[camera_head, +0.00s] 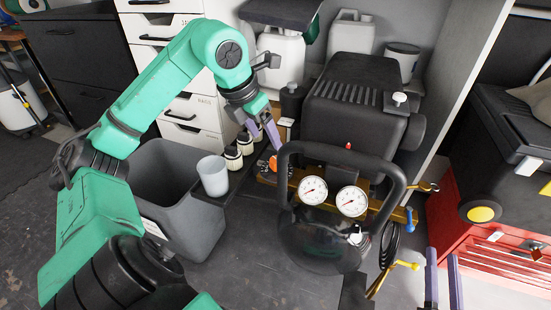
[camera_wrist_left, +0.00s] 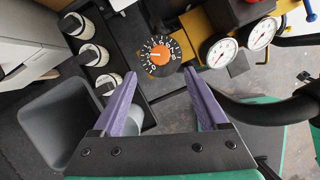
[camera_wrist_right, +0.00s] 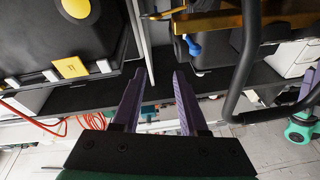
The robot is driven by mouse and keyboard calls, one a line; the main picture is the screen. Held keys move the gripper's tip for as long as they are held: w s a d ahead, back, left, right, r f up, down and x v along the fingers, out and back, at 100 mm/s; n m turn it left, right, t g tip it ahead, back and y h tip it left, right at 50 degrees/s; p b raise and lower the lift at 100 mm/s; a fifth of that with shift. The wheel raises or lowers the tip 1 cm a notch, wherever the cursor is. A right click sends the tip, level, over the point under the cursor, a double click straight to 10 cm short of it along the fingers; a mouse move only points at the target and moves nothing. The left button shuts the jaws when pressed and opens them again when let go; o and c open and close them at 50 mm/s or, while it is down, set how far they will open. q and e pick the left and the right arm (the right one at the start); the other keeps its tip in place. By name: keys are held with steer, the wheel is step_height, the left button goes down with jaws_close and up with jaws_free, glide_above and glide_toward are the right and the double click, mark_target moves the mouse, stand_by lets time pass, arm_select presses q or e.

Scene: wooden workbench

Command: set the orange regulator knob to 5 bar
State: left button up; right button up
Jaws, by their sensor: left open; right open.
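The orange regulator knob (camera_head: 273,163) sits low on the brass manifold, left of the two white gauges. In the left wrist view the knob (camera_wrist_left: 160,57) is a round orange disc on a black dial with white marks. A pale pointer seems to face left on it; the numbers are too small to read surely. My left gripper (camera_head: 266,134) is open and empty above the knob; in its wrist view the fingertips (camera_wrist_left: 160,76) lie either side of the dial's near edge, apart from it. My right gripper (camera_head: 442,278) is open and empty at the lower right, far from the knob.
A red toolbox (camera_head: 490,250) stands right.

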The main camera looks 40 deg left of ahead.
arm_select(q)
steer(key=b+x, duration=0.1)
steer(key=x, duration=0.8)
steer(key=shift+w+f+b, duration=0.1)
steer(key=shift+f+b, duration=0.2)
jaws_close()
arm_select(e)
step_height(320, 180, up, 18)
steer(key=d+n+t+y, duration=0.1)
steer(key=d+t+y, duration=0.1)
steer(key=t, duration=0.3)
steer(key=shift+s+d+r+n+t, duration=0.15)
steer(key=shift+s+r+n+t, duration=0.15)
steer(key=shift+t, duration=0.1)
